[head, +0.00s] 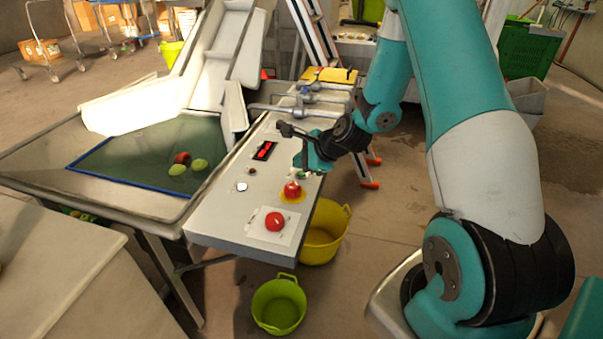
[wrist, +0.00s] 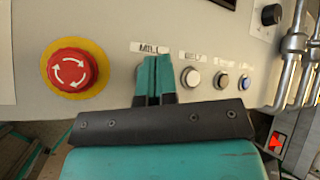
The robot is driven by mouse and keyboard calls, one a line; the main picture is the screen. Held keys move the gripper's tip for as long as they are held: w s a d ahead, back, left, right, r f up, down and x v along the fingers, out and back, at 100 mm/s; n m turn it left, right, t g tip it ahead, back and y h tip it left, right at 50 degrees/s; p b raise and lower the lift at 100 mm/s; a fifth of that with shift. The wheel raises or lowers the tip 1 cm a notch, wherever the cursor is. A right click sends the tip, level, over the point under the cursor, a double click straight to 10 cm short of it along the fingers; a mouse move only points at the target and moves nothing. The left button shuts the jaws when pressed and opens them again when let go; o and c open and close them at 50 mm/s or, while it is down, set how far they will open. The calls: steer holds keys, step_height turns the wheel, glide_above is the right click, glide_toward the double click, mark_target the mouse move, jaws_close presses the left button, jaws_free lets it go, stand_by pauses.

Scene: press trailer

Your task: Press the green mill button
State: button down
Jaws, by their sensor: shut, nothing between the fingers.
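The grey control panel (head: 215,215) slopes in front of me, and it fills the upper wrist view (wrist: 118,22). My gripper (head: 301,168) is over the panel's right side, beyond the red emergency stop. In the wrist view my shut, empty fingers (wrist: 154,76) point at the spot just under the MILL label (wrist: 149,47). They cover the place below that label, so the green mill button is hidden there. I cannot tell whether the fingertips touch it. A pale button (wrist: 191,77) under the BELT label is just right of the fingers.
The emergency stop (wrist: 72,72) on a yellow ring is left of my fingers. Two more small buttons (wrist: 220,80) and metal pipes (wrist: 292,55) are right. Another red button (head: 275,221) sits nearer on the panel. A yellow tub (head: 324,232) and green tub (head: 279,305) stand below.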

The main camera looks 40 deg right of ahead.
mark_target(301, 174)
stand_by(0.6)
steer(key=shift+f, duration=0.4)
steer(key=shift+f+b, duration=0.35)
steer(key=shift+f, duration=0.05)
stand_by(0.4)
steer(key=shift+r, duration=0.1)
steer(key=shift+r+p, duration=0.7)
steer(key=shift+p, duration=0.15)
step_height(301, 174, up, 5)
steer(key=p, duration=0.4)
steer(key=shift+r+p, duration=0.1)
steer(key=shift+p, duration=0.3)
stand_by(0.4)
